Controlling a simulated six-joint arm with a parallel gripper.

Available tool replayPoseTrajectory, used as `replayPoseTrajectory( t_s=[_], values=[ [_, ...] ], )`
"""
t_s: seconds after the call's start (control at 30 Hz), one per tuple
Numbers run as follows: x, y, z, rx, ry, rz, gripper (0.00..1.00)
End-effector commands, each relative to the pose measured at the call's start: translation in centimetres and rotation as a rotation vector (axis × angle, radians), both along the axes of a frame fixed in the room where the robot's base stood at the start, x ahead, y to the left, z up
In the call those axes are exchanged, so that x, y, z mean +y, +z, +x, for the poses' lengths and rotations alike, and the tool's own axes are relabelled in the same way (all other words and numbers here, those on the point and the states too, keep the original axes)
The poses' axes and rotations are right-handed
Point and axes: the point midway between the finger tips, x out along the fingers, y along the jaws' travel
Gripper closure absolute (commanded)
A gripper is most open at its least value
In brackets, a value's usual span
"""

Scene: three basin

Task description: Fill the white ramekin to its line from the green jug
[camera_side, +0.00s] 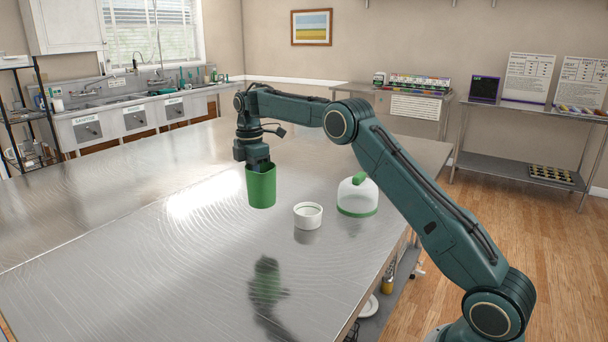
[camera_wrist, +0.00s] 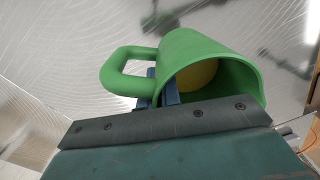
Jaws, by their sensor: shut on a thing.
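The green jug (camera_side: 261,188) hangs nearly upright below my gripper (camera_side: 260,165) in the side view, to the left of the ramekin. Its reflection lies well below it, so it is held above the table. In the wrist view my gripper's blue fingers (camera_wrist: 166,92) are shut on the green jug (camera_wrist: 205,45) on its handle side. A yellow-orange surface (camera_wrist: 198,76) shows inside the jug's mouth. The white ramekin (camera_side: 308,216) stands upright on the table, apart from the jug. Its fill line and inside level are too small to read.
A clear-white dome with a green knob and green base (camera_side: 357,196) stands just right of and behind the ramekin. The steel table (camera_side: 150,260) is otherwise clear, with wide free room to the left and front. Sinks and shelving stand far back.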

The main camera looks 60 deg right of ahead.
Motion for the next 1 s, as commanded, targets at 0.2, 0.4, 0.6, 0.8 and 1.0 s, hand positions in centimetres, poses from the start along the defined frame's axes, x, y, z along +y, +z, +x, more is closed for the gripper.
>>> replayPoseTrajectory(
  t_s=[0.2,0.4,0.6,0.8,1.0],
  values=[
    [-0.4,-1.1,0.6,0.0,0.156,-0.001,1.0],
    [-0.8,-2.1,1.1,0.0,0.308,-0.002,1.0],
    [-1.3,-3.2,1.6,0.0,0.471,-0.003,1.0],
    [-1.8,-4.4,2.1,0.001,0.654,-0.003,1.0],
    [-2.4,-5.8,2.6,0.0,0.853,-0.005,1.0]
  ],
)
